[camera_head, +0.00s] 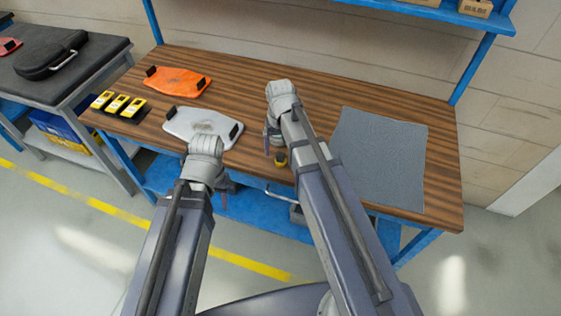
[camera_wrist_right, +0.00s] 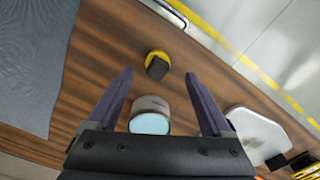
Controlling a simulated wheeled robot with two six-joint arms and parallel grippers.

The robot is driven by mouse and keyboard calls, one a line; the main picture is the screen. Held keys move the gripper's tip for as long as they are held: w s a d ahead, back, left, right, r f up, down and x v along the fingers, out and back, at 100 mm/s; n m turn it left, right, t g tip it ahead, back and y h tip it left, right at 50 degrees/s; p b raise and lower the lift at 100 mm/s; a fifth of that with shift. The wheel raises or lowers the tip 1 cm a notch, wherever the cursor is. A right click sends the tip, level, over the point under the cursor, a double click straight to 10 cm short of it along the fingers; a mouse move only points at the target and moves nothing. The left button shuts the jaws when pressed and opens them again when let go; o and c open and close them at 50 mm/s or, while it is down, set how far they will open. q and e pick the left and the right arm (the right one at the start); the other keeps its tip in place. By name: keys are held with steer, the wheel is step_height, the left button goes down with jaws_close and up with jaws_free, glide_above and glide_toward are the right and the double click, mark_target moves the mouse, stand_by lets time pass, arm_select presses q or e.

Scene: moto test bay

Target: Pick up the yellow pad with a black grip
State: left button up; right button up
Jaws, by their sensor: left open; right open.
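The yellow pad with a black grip (camera_head: 281,158) lies near the front edge of the wooden bench, small and partly beside my right arm in the head view. In the right wrist view the pad (camera_wrist_right: 157,64) shows a yellow rounded edge and a black block. My right gripper (camera_wrist_right: 158,76) is open, its two fingers spread to either side, with the pad beyond the tips between them. In the head view the right gripper (camera_head: 271,134) is mostly hidden by its wrist. My left gripper (camera_head: 226,186) hangs in front of the bench edge, small and dark.
A grey can with a light blue top (camera_wrist_right: 150,118) shows between the right fingers. A white plate (camera_head: 198,124), an orange plate (camera_head: 180,79) and several yellow-black devices (camera_head: 118,104) are on the bench's left. A grey mat (camera_head: 378,160) covers the right.

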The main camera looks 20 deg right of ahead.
mark_target(281, 154)
step_height(281, 154, down, 5)
steer(key=b, duration=0.4)
steer(key=shift+d+r, duration=0.15)
steer(key=shift+r, duration=0.1)
steer(key=shift+c, duration=0.3)
jaws_close()
